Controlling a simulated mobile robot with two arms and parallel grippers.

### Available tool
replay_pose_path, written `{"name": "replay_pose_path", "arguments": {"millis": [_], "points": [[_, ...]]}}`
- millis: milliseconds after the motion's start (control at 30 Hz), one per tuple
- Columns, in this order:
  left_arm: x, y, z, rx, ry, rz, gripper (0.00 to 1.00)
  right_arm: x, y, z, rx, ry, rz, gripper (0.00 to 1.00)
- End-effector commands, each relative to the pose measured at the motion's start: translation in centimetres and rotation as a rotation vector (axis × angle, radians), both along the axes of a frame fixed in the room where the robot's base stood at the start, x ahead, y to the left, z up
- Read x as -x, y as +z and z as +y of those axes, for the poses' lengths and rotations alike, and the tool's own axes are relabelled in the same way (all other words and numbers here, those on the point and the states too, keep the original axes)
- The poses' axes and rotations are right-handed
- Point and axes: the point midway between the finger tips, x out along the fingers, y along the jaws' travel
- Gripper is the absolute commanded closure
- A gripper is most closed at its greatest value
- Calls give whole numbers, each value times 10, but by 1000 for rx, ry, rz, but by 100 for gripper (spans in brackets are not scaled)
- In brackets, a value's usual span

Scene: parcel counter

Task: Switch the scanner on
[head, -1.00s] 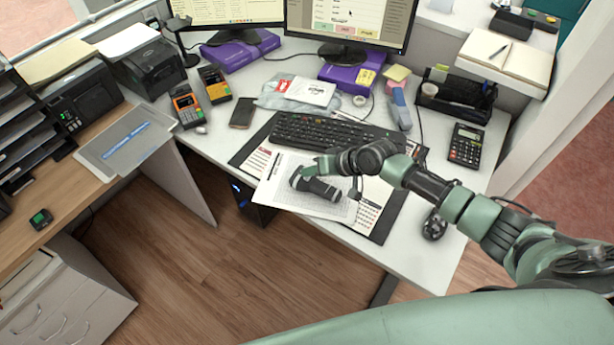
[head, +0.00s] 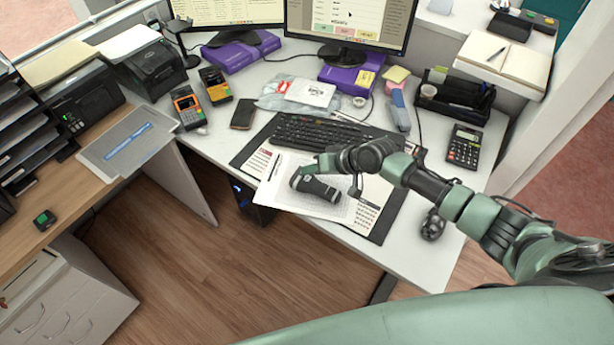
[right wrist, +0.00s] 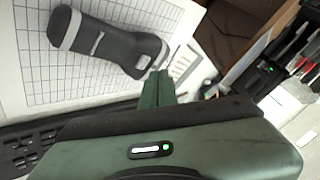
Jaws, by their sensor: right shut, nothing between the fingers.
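The scanner (head: 318,188), a black handheld device, lies on a gridded paper sheet on the desk in the head view. In the right wrist view the scanner (right wrist: 108,43) lies on its side across the grid, with a pale raised strip on its body. My right gripper (head: 322,164) is just behind the scanner. In the right wrist view its green fingers (right wrist: 158,88) are shut and empty, close to one end of the scanner. I cannot tell whether they touch it. No lit light shows on the scanner. My left gripper is not in view.
A black keyboard (head: 330,133) lies behind the sheet. A mouse (head: 433,227) is to the right, near the desk's front edge. Card terminals (head: 188,106), a phone (head: 243,113) and a calculator (head: 464,146) stand farther off. My right forearm crosses the desk's right side.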

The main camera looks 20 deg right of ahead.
Motion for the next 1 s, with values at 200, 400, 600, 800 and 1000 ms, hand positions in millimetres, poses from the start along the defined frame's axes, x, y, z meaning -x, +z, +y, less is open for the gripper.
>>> {"name": "replay_pose_path", "arguments": {"millis": [200,400,600,800,1000], "points": [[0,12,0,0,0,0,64,0,13,0,-1,1,0,100],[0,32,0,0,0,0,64,0,34,0,0,0,0,100],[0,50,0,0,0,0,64,0,54,0,-1,-1,0,100],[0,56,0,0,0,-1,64,0,61,0,0,0,1,100],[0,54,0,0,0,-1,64,0,60,0,-1,-1,0,100]]}}
